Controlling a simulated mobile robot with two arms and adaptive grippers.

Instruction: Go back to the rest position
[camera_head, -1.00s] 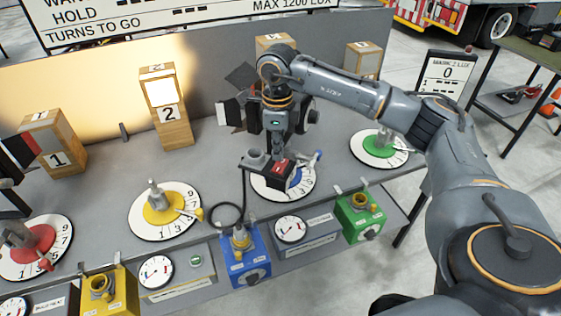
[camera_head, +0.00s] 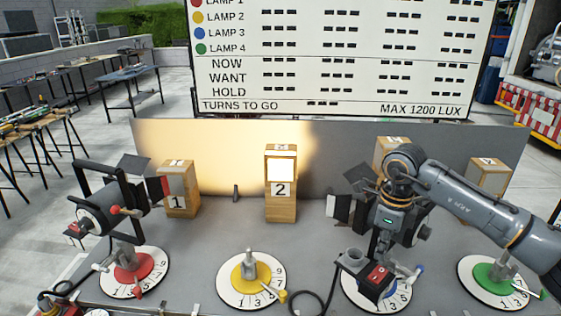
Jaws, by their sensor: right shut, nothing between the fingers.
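My right gripper (camera_head: 385,238) points down from the right above the blue dial (camera_head: 378,290), in front of the dark lamp there. It is shut, with nothing seen held. Its fingertips are partly lost against the dark lamp parts. A black box with a red top (camera_head: 378,273) is just below it, over the blue dial; I cannot tell whether they touch. My left gripper is not in view.
A lamp (camera_head: 105,212) with a black yoke stands over the red dial (camera_head: 133,268). The yellow dial (camera_head: 251,278) and green dial (camera_head: 497,278) are on the grey table. Numbered wooden blocks, including block 2 (camera_head: 281,203), stand behind. A large board (camera_head: 340,60) rises at the back.

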